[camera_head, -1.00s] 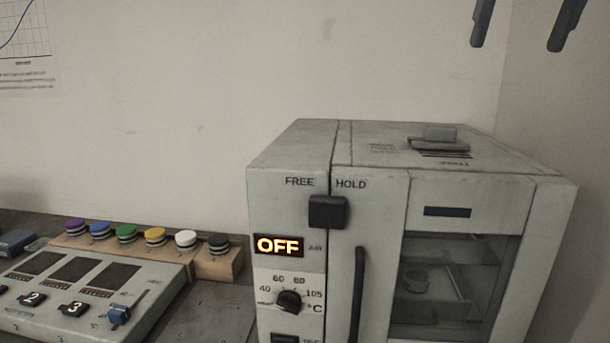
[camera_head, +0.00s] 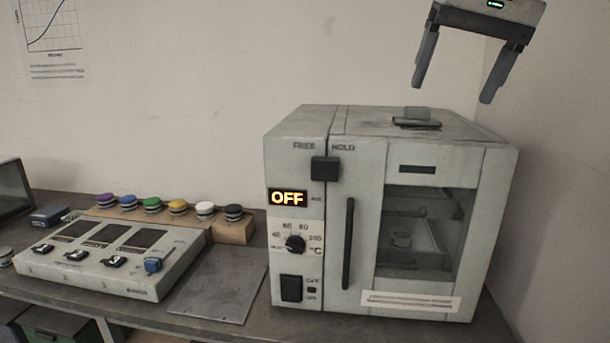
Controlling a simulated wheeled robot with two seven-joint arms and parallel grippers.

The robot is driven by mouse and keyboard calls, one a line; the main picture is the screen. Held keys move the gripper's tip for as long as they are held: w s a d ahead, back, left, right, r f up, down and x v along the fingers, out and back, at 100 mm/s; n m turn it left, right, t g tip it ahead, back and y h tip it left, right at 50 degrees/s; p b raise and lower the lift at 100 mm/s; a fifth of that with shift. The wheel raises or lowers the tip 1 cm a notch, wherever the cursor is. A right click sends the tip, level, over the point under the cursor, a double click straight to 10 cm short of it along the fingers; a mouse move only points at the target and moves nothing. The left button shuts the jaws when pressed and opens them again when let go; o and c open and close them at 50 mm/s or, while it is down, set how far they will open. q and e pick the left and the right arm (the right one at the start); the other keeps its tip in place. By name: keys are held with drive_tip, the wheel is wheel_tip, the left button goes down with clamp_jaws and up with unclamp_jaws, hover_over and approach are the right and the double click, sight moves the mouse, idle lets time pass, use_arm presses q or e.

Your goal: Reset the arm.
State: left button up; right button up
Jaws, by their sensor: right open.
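My right gripper (camera_head: 454,84) hangs at the top right, above the grey oven's back right part. Its two dark fingers point down, stand wide apart and hold nothing. It touches nothing that I can see. The oven (camera_head: 345,235) stands on the bench with its glass door (camera_head: 425,232) shut. Its display (camera_head: 288,198) reads OFF. A black slider (camera_head: 325,169) sits between the words FREE and HOLD. My left gripper is not in view.
A panel with several switches (camera_head: 140,292) lies on the bench at left. Behind it, a wooden rack (camera_head: 236,231) holds several coloured caps. A flat grey plate (camera_head: 213,284) lies between panel and oven.

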drive_tip(key=s+a+f+m+g+y, duration=0.2)
drive_tip(key=s+a+f+m+y, duration=0.1)
drive_tip(key=a+f+m+y, duration=0.8)
drive_tip(key=s+a+f+m+g+y, duration=0.25)
drive_tip(key=a+f+m+y, duration=0.5)
drive_tip(key=a+f, duration=0.6)
drive_tip(key=d+f+m+t+h, duration=0.4)
drive_tip(key=f+m+t, duration=0.45)
drive_tip(key=m, duration=0.75)
drive_tip(key=d+f+m+t+h, duration=0.5)
drive_tip(key=f+m+t, duration=0.35)
drive_tip(key=m, duration=0.85)
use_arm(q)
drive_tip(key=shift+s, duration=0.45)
use_arm(e)
drive_tip(key=s+d+f+m+g+h, duration=0.3)
drive_tip(key=s+d+f+m+h, duration=0.1)
drive_tip(key=s+f+m, duration=0.4)
drive_tip(key=s+d+f+m+g+h, duration=0.3)
drive_tip(key=s+d+f+m, duration=0.4)
drive_tip(key=s+f, duration=0.3)
wheel_tip(320, 180, down, 2)
drive_tip(key=shift+d+f+m+h, duration=0.1)
drive_tip(key=shift+d+m+h, duration=0.2)
drive_tip(key=shift+m+h, duration=0.35)
